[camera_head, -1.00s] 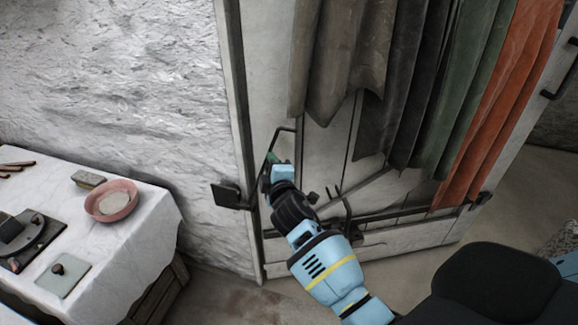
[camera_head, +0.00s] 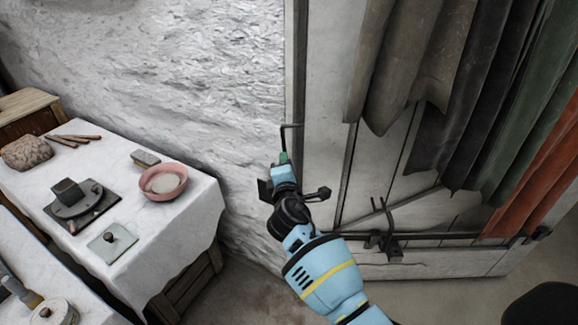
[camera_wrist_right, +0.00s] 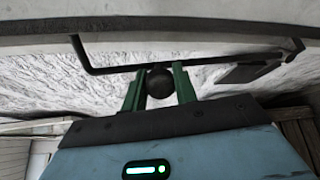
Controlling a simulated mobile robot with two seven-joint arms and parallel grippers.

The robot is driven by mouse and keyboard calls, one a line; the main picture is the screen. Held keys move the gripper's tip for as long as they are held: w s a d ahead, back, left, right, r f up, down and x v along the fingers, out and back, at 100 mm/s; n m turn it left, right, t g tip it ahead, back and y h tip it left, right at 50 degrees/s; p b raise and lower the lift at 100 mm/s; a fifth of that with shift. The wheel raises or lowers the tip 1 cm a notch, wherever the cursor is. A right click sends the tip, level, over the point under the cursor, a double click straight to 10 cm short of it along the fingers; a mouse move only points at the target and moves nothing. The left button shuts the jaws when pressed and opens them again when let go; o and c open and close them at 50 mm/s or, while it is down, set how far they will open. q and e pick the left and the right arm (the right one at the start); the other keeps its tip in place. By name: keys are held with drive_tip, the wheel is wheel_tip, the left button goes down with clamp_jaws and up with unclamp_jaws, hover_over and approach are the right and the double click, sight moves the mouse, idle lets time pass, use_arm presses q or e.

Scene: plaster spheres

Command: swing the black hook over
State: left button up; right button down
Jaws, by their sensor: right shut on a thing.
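The black hook (camera_head: 283,133) is a thin dark rod with a bent end, standing nearly upright by the left edge of the plank door (camera_head: 325,125) in the head view. My right gripper (camera_head: 284,158), with green fingers, is shut on it. In the right wrist view the hook (camera_wrist_right: 110,69) runs across the picture, its bent end at the left. A round black knob (camera_wrist_right: 160,83) sits between the green fingers (camera_wrist_right: 159,92). A dark plate (camera_head: 264,190) is behind the gripper, partly hidden by it. My left gripper is not in view.
Dark, green and orange cloths (camera_head: 470,95) hang on the door. A black forked bracket (camera_head: 384,235) is low on the door. A white-covered table (camera_head: 165,235) with a pink bowl (camera_head: 160,183) stands at the left. A rough white wall (camera_head: 190,80) is behind.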

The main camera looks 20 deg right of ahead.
drive_tip(key=shift+a, duration=0.2)
drive_tip(key=c, duration=1.2)
unclamp_jaws()
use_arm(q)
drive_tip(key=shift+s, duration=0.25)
use_arm(e)
drive_tip(key=shift+o, duration=0.4)
use_arm(q)
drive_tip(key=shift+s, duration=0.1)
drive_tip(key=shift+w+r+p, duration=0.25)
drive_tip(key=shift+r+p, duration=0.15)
drive_tip(key=shift+p, duration=0.05)
use_arm(e)
drive_tip(key=f+v, duration=0.1)
drive_tip(key=v, duration=0.6)
drive_tip(key=shift+s+r, duration=0.35)
drive_tip(key=shift+r, duration=0.1)
drive_tip(key=shift+a, duration=0.1)
